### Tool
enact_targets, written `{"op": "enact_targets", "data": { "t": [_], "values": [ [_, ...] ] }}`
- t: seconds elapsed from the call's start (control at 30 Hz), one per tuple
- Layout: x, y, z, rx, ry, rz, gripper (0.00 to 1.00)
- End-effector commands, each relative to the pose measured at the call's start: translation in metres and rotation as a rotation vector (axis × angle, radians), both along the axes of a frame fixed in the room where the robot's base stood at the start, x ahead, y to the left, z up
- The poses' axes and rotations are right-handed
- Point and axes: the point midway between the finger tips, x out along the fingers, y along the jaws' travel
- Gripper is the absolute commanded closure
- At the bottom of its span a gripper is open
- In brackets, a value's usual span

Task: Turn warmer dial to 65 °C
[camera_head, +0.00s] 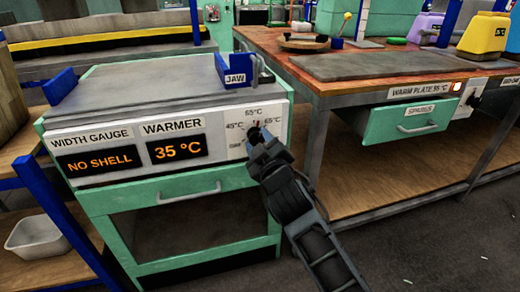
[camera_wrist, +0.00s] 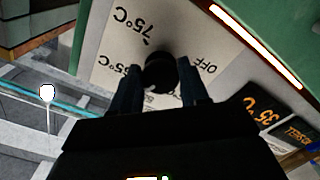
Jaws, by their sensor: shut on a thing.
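The warmer dial (camera_wrist: 160,72) is a round black knob on a white plate, between the two fingers of my gripper (camera_wrist: 158,88) in the wrist view. In the head view, my gripper (camera_head: 259,138) reaches the front panel from the lower right and covers most of the dial. My gripper is shut on the dial. The dial plate (camera_head: 237,115) shows OFF, 45, 55 and 65 °C marks; a 75 °C mark shows in the wrist view. A small red mark above the knob lies near 55 °C. The warmer display (camera_head: 178,149) reads 35 °C.
The width gauge display (camera_head: 96,160) reads NO SHELL. A blue jaw block (camera_head: 233,72) sits on the press top, and a green drawer (camera_head: 185,196) is below. A wooden bench (camera_head: 290,60) with a warm plate and a spares drawer (camera_head: 408,122) stands at the right.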

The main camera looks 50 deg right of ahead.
Motion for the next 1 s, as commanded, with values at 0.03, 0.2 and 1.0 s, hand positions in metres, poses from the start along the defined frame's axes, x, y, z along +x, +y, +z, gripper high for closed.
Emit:
{"op": "enact_targets", "data": {
  "t": [0.03,0.2,1.0],
  "values": [
    [-0.0005,-0.0008,-0.0054,0.036,-0.022,-0.003,0.86],
    [-0.0004,-0.0006,-0.006,0.17,-0.112,-0.003,0.86],
    [0.0012,0.0018,-0.0045,0.581,-0.386,-0.003,0.86]
  ]
}}
